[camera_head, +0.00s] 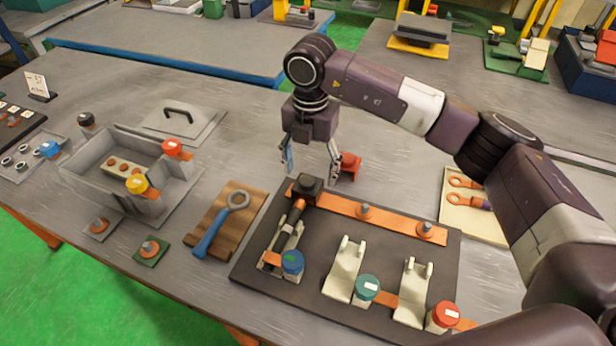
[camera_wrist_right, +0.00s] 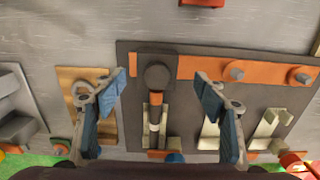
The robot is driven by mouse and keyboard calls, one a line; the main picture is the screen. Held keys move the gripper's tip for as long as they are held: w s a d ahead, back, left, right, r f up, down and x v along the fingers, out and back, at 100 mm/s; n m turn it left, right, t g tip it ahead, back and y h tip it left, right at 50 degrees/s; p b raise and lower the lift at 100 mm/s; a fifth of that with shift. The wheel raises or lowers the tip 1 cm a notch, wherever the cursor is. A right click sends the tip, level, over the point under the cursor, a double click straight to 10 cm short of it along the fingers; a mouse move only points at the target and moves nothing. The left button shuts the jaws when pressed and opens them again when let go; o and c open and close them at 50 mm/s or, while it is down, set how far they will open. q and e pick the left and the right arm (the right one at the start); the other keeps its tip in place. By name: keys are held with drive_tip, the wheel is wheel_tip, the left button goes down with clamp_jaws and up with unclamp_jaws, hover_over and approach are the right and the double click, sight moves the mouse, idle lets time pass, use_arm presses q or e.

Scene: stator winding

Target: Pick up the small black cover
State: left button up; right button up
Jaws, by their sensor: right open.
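A small black cover (camera_head: 308,186) sits at the left end of the orange bar on the dark board, at the upper end of a black-and-orange rod. In the right wrist view the black cover (camera_wrist_right: 158,75) appears between the two fingers. My right gripper (camera_head: 312,163) is open and empty, pointing down above and just behind the cover, with a gap to it. Its blue-padded fingers (camera_wrist_right: 160,92) are spread wide in the wrist view. Another small black-topped piece (camera_head: 86,119) stands at the far left by the grey box. My left gripper is not in view.
The dark board (camera_head: 262,222) carries pale brackets (camera_head: 345,268) and blue, green and red caps. A red part (camera_head: 350,165) stands beside the gripper's right finger. A wooden block with a blue-handled wrench (camera_head: 213,232) lies left.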

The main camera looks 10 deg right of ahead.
sight(309, 179)
wheel_tip(309, 179, down, 4)
drive_tip(key=shift+a+r+p, duration=0.15)
drive_tip(key=shift+r+p, duration=0.05)
drive_tip(key=shift+p, duration=0.75)
wheel_tip(309, 179, down, 2)
drive_tip(key=shift+w, duration=0.15)
drive_tip(key=c, duration=1.1)
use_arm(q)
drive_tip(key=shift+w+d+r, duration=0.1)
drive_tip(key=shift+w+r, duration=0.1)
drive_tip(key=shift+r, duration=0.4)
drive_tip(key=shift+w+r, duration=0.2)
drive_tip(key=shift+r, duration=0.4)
use_arm(e)
drive_tip(key=shift+c, duration=0.2)
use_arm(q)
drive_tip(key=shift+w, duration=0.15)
use_arm(e)
drive_tip(key=shift+r, duration=0.15)
